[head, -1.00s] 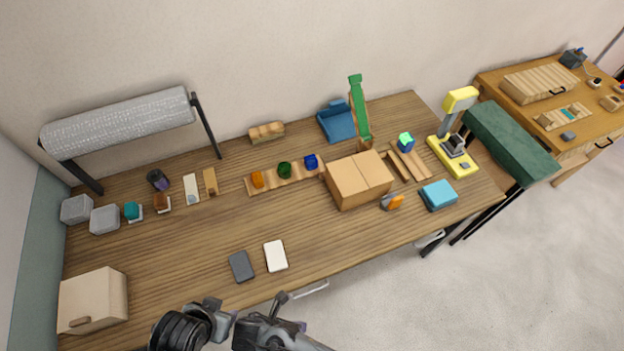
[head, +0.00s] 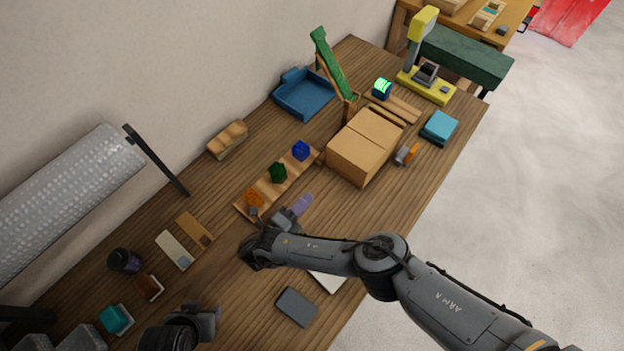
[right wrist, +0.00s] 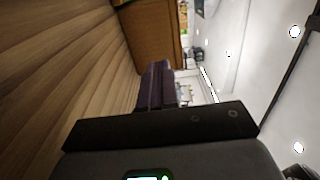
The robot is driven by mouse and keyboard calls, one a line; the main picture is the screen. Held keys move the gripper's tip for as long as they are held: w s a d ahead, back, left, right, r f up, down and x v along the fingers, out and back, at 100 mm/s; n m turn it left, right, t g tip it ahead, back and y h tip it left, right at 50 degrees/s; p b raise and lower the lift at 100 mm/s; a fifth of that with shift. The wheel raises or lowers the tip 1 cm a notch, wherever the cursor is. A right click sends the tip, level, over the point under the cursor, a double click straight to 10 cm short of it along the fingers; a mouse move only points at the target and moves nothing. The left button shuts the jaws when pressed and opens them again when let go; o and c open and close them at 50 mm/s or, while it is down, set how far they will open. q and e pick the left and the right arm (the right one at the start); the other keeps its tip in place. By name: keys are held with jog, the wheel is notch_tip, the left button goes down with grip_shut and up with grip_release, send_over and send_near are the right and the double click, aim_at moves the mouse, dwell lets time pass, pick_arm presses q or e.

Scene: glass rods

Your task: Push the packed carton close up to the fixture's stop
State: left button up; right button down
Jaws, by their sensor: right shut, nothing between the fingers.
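The packed carton (head: 362,150) is a closed tan box with a seam across its top, standing on the table right of centre. Wooden rails (head: 396,106), which look like the fixture, lie just beyond it. A dark blue block with a glowing green top (head: 382,88) stands at their far left; I cannot tell which part is the stop. My right gripper (head: 302,205) is shut and empty, short of the carton and apart from it. Its purple fingers (right wrist: 154,88) show together in the right wrist view. My left gripper (head: 208,322) shows partly at the bottom; its fingers are unclear.
A wooden strip with orange, green and blue pieces (head: 278,172) lies left of the carton. A small grey-and-orange item (head: 407,155) and a teal box (head: 439,127) lie to its right. A blue tray (head: 303,95) and green ramp (head: 333,64) stand behind it.

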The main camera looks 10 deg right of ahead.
pick_arm(q)
jog(key=f+b, duration=0.4)
jog(key=f, duration=0.1)
jog(key=f+b, duration=0.2)
jog(key=b, duration=0.1)
jog(key=shift+s+d+f, duration=0.15)
jog(key=shift+s+f, duration=0.05)
jog(key=shift+s, duration=0.05)
pick_arm(e)
send_near(341, 163)
jog(key=shift+w+d+f, duration=0.25)
jog(key=shift+w+d, duration=0.2)
jog(key=shift+d, duration=0.15)
jog(key=shift+w+d+f, duration=0.2)
jog(key=shift+w+d, duration=0.2)
jog(key=shift+d, duration=0.2)
pick_arm(q)
jog(key=shift+f, duration=0.2)
pick_arm(e)
jog(key=x, duration=0.3)
jog(key=shift+r, duration=0.35)
pick_arm(q)
jog(key=shift+r, duration=0.1)
pick_arm(e)
jog(key=shift+w+d, duration=0.3)
jog(key=shift+w, duration=0.05)
